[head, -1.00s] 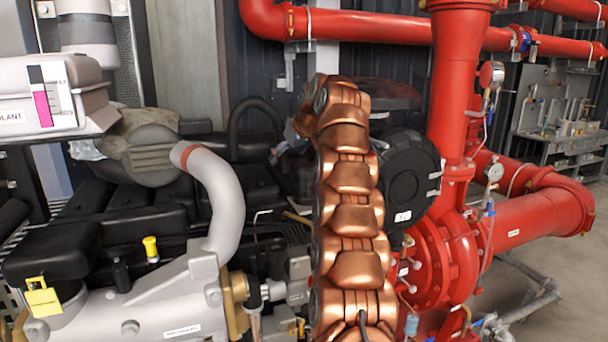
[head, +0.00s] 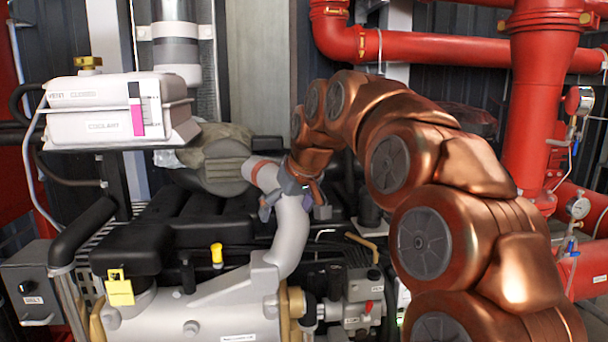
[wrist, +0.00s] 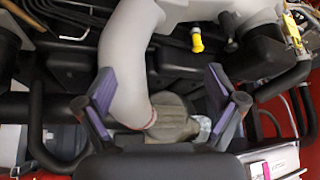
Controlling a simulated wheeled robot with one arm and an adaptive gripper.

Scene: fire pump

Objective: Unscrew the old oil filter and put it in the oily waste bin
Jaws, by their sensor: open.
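I cannot make out the old oil filter or the oily waste bin in either view. My gripper (head: 287,198) is at the end of my copper arm, over the engine beside the bent silver pipe (head: 292,240). In the wrist view my gripper (wrist: 160,88) has its two purple-padded fingers spread wide with nothing held. The silver pipe (wrist: 130,60) passes behind and between the fingers there; I cannot tell whether they touch it.
The black-and-silver engine (head: 200,308) fills the lower left. A white coolant tank (head: 105,92) stands at the upper left. A yellow padlock tag (head: 119,292) and yellow cap (head: 216,253) are on the engine. Red pump pipes (head: 535,120) stand at the right.

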